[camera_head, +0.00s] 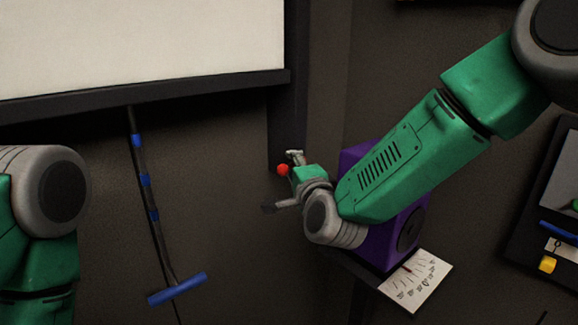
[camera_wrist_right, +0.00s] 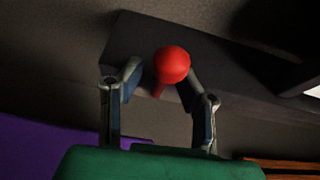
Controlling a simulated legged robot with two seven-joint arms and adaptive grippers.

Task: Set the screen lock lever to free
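The screen lock lever shows as a red ball knob (camera_head: 283,170) beside the dark upright right of the big screen. In the right wrist view the knob (camera_wrist_right: 172,64) sits at the far end of the space between the fingertips, with a short red stem under it. My right gripper (camera_head: 281,182) is open around or just short of the knob; its fingers (camera_wrist_right: 162,85) stand apart on either side. I cannot tell whether either finger touches it. The lever's base and any position marks cannot be made out. My left arm shows at the left edge, its gripper out of view.
A pale screen (camera_head: 140,45) with a dark frame fills the upper left. A dark pole with blue bands and a blue crossbar (camera_head: 177,289) hangs below it. A purple box (camera_head: 408,222) and a white dial plate (camera_head: 417,281) lie behind and below my right forearm.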

